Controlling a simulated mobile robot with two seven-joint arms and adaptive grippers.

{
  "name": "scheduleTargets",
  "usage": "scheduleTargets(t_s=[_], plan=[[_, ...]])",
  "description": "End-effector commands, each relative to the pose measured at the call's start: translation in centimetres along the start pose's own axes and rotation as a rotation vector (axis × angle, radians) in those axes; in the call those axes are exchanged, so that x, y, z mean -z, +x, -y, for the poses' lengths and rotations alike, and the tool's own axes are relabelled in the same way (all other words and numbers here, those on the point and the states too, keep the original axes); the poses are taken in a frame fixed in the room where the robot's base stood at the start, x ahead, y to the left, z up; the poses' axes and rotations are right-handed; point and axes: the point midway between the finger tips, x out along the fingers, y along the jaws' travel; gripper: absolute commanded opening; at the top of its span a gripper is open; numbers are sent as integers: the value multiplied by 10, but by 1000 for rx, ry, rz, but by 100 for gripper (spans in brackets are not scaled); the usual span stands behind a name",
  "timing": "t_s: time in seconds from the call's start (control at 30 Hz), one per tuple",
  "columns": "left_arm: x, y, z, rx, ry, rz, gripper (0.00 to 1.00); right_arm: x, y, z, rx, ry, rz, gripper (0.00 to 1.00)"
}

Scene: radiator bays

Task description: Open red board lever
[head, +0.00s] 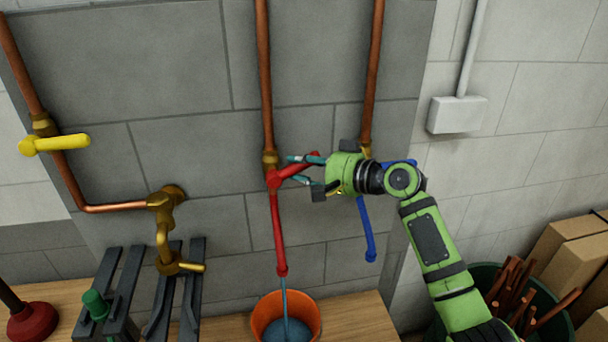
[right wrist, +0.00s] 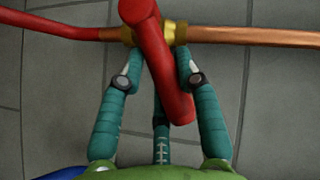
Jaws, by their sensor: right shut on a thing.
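The red lever (head: 299,167) sits on the red tap at the foot of the middle copper pipe and points right and slightly up. My right gripper (head: 301,171) is shut on it, with teal fingers on both sides of the handle. In the right wrist view the red lever (right wrist: 168,80) runs between the fingers of my right gripper (right wrist: 160,75), beside a brass fitting (right wrist: 174,32). The red spout (head: 279,235) hangs down, and a thin blue stream (head: 285,300) runs from it into an orange bucket (head: 263,311). My left gripper is not in view.
A blue spout (head: 366,230) hangs just right of my gripper, partly hidden by it. A yellow lever (head: 62,143) and a brass tap (head: 162,235) are at left. A plunger (head: 32,320) and a dark rack (head: 120,290) stand on the wooden bench (head: 345,305).

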Motion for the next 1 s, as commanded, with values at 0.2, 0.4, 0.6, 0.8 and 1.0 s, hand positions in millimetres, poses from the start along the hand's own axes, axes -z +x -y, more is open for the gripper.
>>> scheduleTargets(t_s=[0.2,0.4,0.6,0.8,1.0], plan=[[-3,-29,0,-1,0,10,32,6,0,15,-92,-101,31,0],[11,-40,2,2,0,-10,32,7,0,17,-147,-155,48,0],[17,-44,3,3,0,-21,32,7,0,17,-171,-179,54,0],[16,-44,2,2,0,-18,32,6,0,16,-173,-182,55,0],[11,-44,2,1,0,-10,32,6,0,16,-173,-182,54,0]])
